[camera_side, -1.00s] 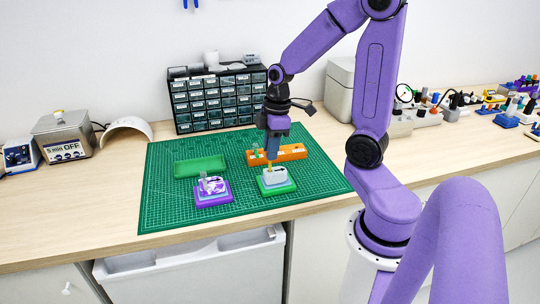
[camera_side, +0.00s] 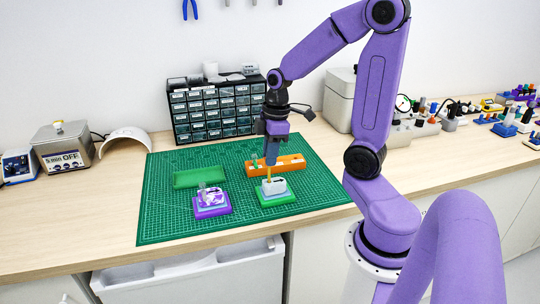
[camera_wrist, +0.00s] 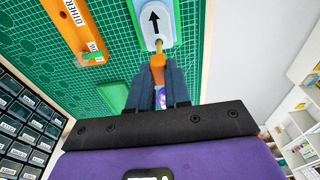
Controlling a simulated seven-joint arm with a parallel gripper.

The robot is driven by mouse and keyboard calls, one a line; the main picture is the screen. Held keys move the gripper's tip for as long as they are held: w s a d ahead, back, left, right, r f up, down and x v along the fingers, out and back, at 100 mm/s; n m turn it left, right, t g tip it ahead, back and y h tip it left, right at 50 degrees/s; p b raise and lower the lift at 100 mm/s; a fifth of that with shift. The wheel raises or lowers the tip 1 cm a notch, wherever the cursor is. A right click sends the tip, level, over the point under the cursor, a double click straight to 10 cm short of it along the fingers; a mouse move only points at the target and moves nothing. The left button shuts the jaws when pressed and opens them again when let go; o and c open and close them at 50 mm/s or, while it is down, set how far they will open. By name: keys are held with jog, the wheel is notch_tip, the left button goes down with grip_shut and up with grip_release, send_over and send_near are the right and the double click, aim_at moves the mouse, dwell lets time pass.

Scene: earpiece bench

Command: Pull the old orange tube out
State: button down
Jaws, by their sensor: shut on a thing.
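The orange tube (camera_wrist: 157,70) is between the fingertips of my gripper (camera_wrist: 158,66), which is shut on it. Its narrower yellowish-brown stem (camera_wrist: 158,47) runs to the pale grey earpiece (camera_wrist: 155,25) with a black arrow, on a green base. In the side view my gripper (camera_side: 271,160) is upright above the earpiece (camera_side: 273,186) on its green base (camera_side: 277,201), with a short length of the tube (camera_side: 269,174) showing below the fingers. The lower end of the tube meets the earpiece in view; I cannot tell how deep it sits.
An orange rack (camera_side: 287,163), labelled OTHER in the wrist view, lies just behind. A purple base (camera_side: 212,212) with a clear piece stands to the left, a green tray (camera_side: 201,178) behind it. A drawer cabinet (camera_side: 214,112) stands at the back. The mat's front is clear.

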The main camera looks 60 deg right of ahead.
jog(key=shift+r, duration=0.8)
jog(key=shift+r, duration=2.95)
